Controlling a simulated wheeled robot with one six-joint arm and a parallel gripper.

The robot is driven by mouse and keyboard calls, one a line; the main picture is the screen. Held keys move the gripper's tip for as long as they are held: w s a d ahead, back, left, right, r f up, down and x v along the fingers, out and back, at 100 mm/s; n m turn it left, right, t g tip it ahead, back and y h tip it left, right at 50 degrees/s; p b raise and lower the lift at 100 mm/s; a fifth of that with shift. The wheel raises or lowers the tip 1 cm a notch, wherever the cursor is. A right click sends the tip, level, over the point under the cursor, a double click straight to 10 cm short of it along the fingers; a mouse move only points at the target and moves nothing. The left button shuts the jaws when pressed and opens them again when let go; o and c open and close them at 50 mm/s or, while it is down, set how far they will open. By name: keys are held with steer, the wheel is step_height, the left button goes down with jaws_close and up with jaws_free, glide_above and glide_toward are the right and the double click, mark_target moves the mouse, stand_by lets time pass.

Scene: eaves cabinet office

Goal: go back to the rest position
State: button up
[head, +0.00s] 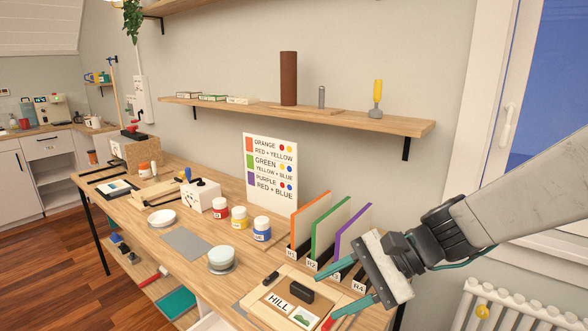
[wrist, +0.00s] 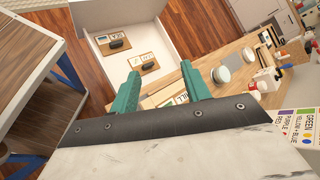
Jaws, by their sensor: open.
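My gripper (head: 345,293) reaches in from the right in the head view, over the right end of the wooden workbench (head: 185,286). Its two teal fingers are spread apart with nothing between them. In the wrist view the fingers of my gripper (wrist: 165,92) show apart and empty at the middle. Below and left of the fingers in the head view lies a wooden board with a "HILL" card (head: 278,302), a small picture card (head: 304,317) and a black block (head: 300,292).
Orange, green and purple panels (head: 330,227) stand upright in a labelled rack close to my gripper. Paint jars (head: 240,219) and a white round pot (head: 221,258) stand further left. A wall shelf (head: 300,116) runs above. A radiator (head: 515,305) and window are at the right.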

steer(key=s+d+r+n+h, duration=0.2)
steer(key=s+d+n+h, duration=0.2)
steer(key=d, duration=0.5)
steer(key=s+d+r+n+t+h, duration=0.1)
steer(key=s+d+r+n+h, duration=0.1)
steer(key=s+d+n+h, duration=0.2)
steer(key=s+d+h, duration=0.3)
steer(key=s+d, duration=0.2)
steer(key=d, duration=0.1)
steer(key=shift+s+d+n+t, duration=0.2)
steer(key=shift+n+t, duration=0.1)
steer(key=shift+n, duration=0.1)
steer(key=shift+r, duration=0.1)
